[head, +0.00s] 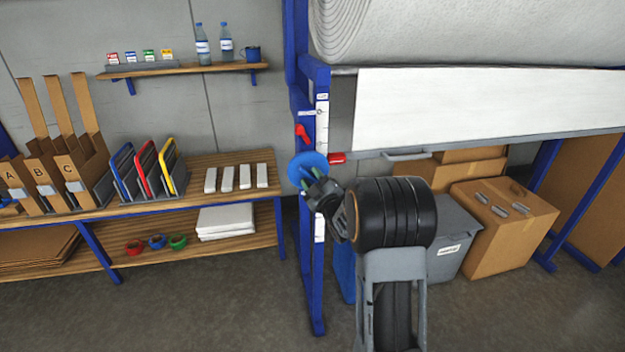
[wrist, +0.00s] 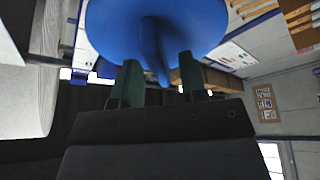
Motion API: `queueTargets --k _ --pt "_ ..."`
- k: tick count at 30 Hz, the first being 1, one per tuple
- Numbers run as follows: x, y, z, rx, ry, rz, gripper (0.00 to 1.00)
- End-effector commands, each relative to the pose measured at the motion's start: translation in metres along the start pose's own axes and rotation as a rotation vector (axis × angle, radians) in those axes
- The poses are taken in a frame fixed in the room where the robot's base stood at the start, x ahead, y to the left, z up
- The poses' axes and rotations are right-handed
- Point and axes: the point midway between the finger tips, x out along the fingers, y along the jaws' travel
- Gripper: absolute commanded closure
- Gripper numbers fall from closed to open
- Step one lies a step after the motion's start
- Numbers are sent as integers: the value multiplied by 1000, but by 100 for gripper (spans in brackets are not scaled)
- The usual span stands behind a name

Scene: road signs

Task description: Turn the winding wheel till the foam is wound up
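The winding wheel (head: 304,165) is a blue disc on the side of the blue frame post in the head view. It fills the top of the wrist view (wrist: 190,25), where its blue handle (wrist: 152,48) points down between my fingers. My gripper (head: 311,183) is at the wheel. In the wrist view its green-tipped fingers (wrist: 160,75) stand apart on either side of the handle, with a gap visible on the right. The white foam roll (head: 450,30) is at the top of the frame, and a white foam sheet (head: 480,105) shows below it.
A blue post (head: 315,280) stands beside my arm. A red lever (head: 302,132) is above the wheel. A grey bin (head: 452,235) and cardboard boxes (head: 505,225) are under the frame. A wooden shelf bench (head: 225,165) is at left. The floor in front is clear.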

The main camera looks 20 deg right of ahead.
Motion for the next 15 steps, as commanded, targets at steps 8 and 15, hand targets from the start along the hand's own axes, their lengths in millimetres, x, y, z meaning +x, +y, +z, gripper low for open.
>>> queueTargets --k 8,15 --pt "0 0 0 0 0 0 86" --pt "0 0 0 0 0 0 100"
